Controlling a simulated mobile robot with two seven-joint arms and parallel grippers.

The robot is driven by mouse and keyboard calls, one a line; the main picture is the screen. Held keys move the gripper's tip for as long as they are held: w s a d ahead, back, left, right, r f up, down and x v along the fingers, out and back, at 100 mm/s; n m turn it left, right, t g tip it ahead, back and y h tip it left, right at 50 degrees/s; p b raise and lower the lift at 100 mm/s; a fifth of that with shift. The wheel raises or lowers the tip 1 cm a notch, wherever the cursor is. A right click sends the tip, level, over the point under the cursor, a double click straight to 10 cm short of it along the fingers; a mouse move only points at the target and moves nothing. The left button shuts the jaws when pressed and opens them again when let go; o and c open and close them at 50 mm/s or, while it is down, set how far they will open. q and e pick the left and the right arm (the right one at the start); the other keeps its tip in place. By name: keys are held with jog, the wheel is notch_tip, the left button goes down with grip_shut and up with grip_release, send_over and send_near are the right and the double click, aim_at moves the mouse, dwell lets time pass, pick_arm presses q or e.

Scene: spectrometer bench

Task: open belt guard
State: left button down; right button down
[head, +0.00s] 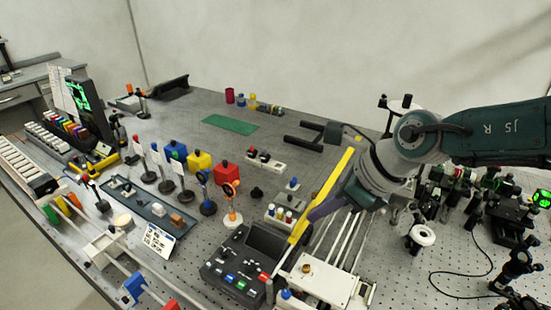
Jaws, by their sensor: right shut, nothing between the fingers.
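A long, narrow yellow panel (326,189), which looks like the belt guard, stands at a slant beside a white-topped unit with parallel rails (318,284). My right arm comes in from the right edge. Its gripper (318,211) is at the panel's right side, close to its lower half. The fingers are shut with nothing between them. I cannot tell whether they touch the panel. The arm and gripper hide part of the rails behind them. My left gripper is not in view.
A black control box with a screen (240,262) stands just left of the unit. Red (227,173), yellow (199,160) and blue blocks and several post-mounted optics stand further left. Dark optics crowd the right side. Bare bench lies around the green mat (230,124).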

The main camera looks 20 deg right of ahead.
jog(key=shift+w+a+r, duration=0.2)
jog(key=shift+w+a, duration=0.3)
jog(key=shift+w, duration=0.1)
